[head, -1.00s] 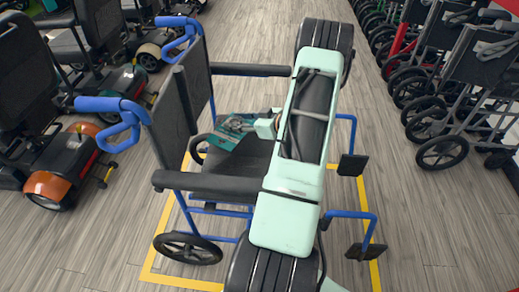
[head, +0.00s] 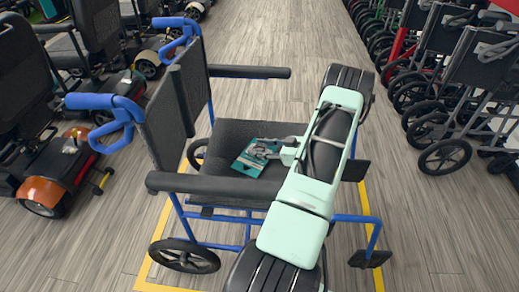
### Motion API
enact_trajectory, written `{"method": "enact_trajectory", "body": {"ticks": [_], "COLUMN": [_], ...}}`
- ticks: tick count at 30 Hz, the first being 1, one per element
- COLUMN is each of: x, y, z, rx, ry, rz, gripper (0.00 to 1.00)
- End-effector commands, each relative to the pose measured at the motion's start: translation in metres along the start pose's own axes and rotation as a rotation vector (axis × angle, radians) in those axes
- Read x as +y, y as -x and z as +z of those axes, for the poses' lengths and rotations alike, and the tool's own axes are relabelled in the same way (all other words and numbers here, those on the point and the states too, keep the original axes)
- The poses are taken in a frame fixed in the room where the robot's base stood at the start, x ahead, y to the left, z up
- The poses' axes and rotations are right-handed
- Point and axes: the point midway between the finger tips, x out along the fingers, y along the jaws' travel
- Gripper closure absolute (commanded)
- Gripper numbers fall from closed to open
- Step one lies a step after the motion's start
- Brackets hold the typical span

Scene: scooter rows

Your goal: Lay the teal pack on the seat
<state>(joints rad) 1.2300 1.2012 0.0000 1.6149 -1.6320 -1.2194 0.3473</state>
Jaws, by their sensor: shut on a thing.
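The teal pack (head: 246,165) is a flat teal piece with a darker patch, low over the black seat (head: 243,136) of a blue-framed wheelchair. My gripper (head: 262,152) reaches in from the right and is shut on the pack's right part, partly covering it. I cannot tell whether the pack touches the seat or is just above it. My arm hides the seat's right front edge.
The wheelchair's armrests (head: 219,187) flank the seat, and its backrest (head: 168,118) stands at the left. Yellow floor lines frame the chair. Scooters (head: 45,175) stand at the left, folded wheelchairs (head: 455,100) at the right. The aisle behind is clear.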

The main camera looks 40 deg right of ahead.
Motion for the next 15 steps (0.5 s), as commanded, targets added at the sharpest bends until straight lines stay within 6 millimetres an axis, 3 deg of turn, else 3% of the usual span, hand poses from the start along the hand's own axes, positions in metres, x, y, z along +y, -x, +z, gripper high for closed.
{"method": "enact_trajectory", "body": {"ticks": [15], "x": [0.000], "y": [-0.005], "z": [0.010], "rx": [0.000], "ry": [0.001], "rz": [0.000], "gripper": [0.90]}}
